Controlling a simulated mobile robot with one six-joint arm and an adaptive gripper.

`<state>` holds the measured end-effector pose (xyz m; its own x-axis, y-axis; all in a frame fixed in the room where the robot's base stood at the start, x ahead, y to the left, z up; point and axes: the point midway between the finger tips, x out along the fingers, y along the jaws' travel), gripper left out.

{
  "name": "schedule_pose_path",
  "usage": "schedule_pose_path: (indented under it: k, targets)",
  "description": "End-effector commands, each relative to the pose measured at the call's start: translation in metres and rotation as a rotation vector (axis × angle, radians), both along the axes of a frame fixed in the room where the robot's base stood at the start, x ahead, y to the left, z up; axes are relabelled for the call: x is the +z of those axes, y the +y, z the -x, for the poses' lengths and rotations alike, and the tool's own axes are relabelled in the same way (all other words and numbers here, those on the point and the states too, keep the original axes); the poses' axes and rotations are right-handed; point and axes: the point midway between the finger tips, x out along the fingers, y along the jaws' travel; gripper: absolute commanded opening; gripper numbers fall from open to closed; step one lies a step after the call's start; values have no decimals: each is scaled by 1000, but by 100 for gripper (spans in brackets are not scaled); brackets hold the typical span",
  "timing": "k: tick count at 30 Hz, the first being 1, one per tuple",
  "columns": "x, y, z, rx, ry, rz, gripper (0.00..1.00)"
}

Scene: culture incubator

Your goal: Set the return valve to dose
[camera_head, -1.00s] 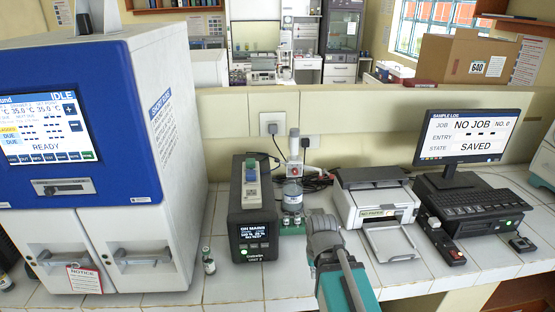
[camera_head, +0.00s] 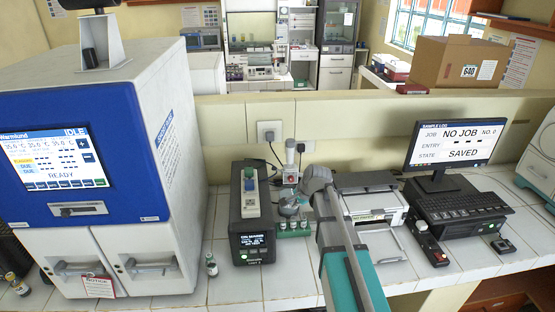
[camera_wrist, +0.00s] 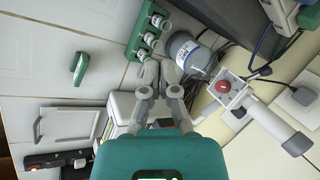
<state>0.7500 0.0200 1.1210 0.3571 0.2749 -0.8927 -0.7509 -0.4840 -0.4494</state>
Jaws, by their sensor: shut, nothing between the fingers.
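A white dispenser head with a round red knob (camera_wrist: 222,87) sits above a grey-capped bottle with a blue label (camera_wrist: 190,53). The knob looks like the return valve, but I cannot read its setting. In the head view the dispenser head (camera_head: 290,178) stands right of the dark instrument, with its bottle (camera_head: 288,208) below it, partly hidden. My gripper (camera_wrist: 160,70) is shut and empty. In the wrist view its fingertips are beside the bottle and left of the knob; whether they touch the bottle I cannot tell. In the head view my arm comes in from the lower right.
A green rack with several vials (camera_wrist: 146,42) is close to the fingertips. A dark instrument (camera_head: 252,225) stands left of the dispenser, a printer (camera_head: 368,205) to the right. Cables run behind the dispenser. A blue-and-white incubator (camera_head: 170,220) fills the left. A small vial (camera_head: 212,265) stands in front.

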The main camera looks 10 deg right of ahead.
Motion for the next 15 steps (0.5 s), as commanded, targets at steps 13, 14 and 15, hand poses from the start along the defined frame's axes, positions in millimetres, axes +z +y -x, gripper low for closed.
schedule_pose_path:
  k: [13, 14, 15]
  targets:
    - [89, -8, -109, -468, -27, -347, 0]
    - [93, -8, -114, -490, -26, -366, 0]
    - [98, -9, -120, -519, -26, -390, 0]
